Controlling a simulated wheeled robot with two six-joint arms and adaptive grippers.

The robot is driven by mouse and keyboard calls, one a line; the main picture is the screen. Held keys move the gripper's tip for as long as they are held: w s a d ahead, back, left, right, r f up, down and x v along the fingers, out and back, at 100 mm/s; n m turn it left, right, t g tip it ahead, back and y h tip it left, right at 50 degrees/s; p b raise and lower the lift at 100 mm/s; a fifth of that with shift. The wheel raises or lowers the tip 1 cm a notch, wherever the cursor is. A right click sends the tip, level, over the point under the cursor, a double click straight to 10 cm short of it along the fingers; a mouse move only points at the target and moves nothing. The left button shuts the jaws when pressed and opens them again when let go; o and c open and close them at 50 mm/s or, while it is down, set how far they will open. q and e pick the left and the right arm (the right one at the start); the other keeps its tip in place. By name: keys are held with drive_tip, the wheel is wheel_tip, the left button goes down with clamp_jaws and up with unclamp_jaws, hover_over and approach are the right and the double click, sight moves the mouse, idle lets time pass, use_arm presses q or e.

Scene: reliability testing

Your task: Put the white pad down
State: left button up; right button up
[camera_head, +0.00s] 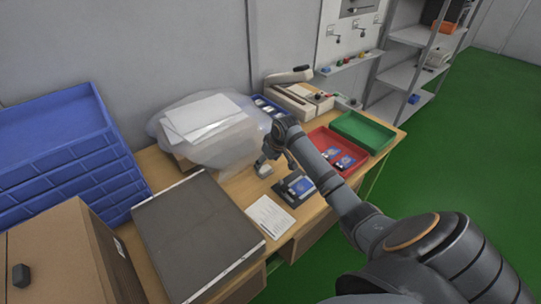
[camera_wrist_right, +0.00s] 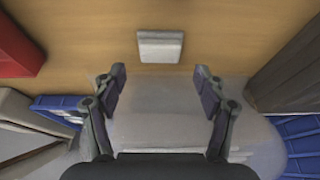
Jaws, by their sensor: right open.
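The white pad (camera_wrist_right: 160,46) lies flat on the wooden table (camera_wrist_right: 90,25) in the right wrist view, just beyond my fingertips. In the head view the pad (camera_head: 263,170) is a small pale block on the table, below my right gripper (camera_head: 275,157). In the wrist view the right gripper (camera_wrist_right: 160,76) is open, its two fingers wide apart with nothing held between them. The pad is apart from both fingers there. My left gripper is not in view.
Close by are a plastic-wrapped white stack (camera_head: 205,119), a dark device (camera_head: 295,189), a paper sheet (camera_head: 270,216), a red tray (camera_head: 338,143) and a green tray (camera_head: 366,129). A grey flat box (camera_head: 196,236), blue crates (camera_head: 60,150) and a cardboard box (camera_head: 60,260) fill the left.

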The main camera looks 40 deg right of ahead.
drive_tip(key=v, duration=0.8)
